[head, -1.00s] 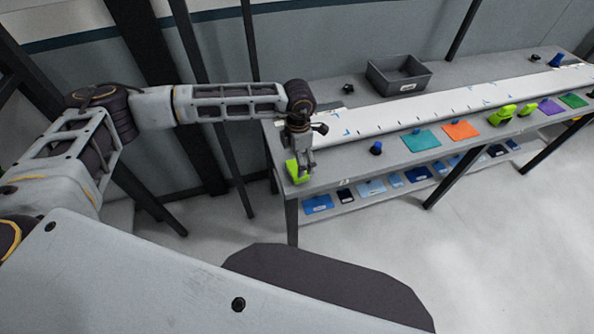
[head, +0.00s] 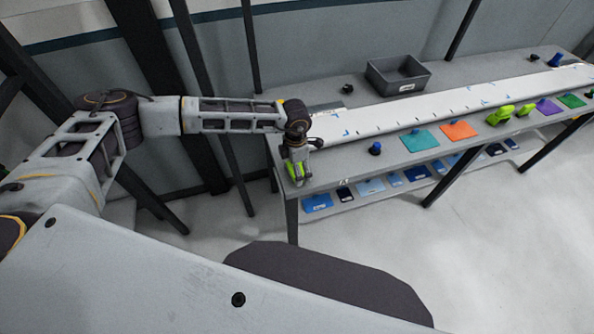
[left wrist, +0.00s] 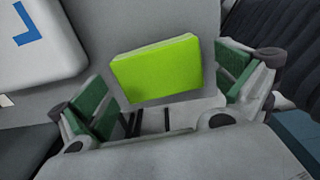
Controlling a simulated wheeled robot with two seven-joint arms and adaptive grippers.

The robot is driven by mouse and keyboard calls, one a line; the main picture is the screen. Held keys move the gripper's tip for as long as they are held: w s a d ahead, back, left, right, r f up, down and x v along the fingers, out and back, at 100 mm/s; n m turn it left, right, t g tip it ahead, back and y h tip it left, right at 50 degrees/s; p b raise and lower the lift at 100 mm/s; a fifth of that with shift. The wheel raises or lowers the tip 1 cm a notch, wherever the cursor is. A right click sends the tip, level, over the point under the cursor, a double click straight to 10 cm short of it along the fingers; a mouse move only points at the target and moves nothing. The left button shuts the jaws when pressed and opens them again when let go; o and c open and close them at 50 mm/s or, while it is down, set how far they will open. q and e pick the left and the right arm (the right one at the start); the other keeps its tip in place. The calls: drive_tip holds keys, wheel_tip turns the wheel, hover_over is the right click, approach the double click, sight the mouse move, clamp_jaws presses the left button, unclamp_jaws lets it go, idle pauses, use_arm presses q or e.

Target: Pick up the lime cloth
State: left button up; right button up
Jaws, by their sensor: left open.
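The lime cloth (left wrist: 157,68) is a folded bright green pad lying on the grey table top in the left wrist view. In the head view it shows only partly as a lime patch (head: 294,176) at the table's near left corner, mostly hidden by my gripper. My left gripper (left wrist: 165,88) is open, with green-padded fingers on either side of the cloth and apart from it. In the head view the left gripper (head: 297,174) points down over the cloth. My right gripper is not in view.
A long white strip (head: 440,105) with blue marks lies along the table. A grey bin (head: 398,74) stands behind it. A blue-topped item (head: 375,149), a teal sheet (head: 420,140) and an orange sheet (head: 459,130) lie along the front edge. A lower shelf holds blue pieces (head: 317,203).

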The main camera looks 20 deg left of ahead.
use_arm(q)
drive_tip(key=c, duration=0.8)
drive_tip(key=shift+r, duration=0.1)
wheel_tip(320, 180, up, 10)
drive_tip(key=b, duration=0.1)
drive_tip(key=shift+b, duration=0.4)
idle(0.3)
drive_tip(key=shift+o, duration=0.5)
drive_tip(key=shift+c, duration=0.9)
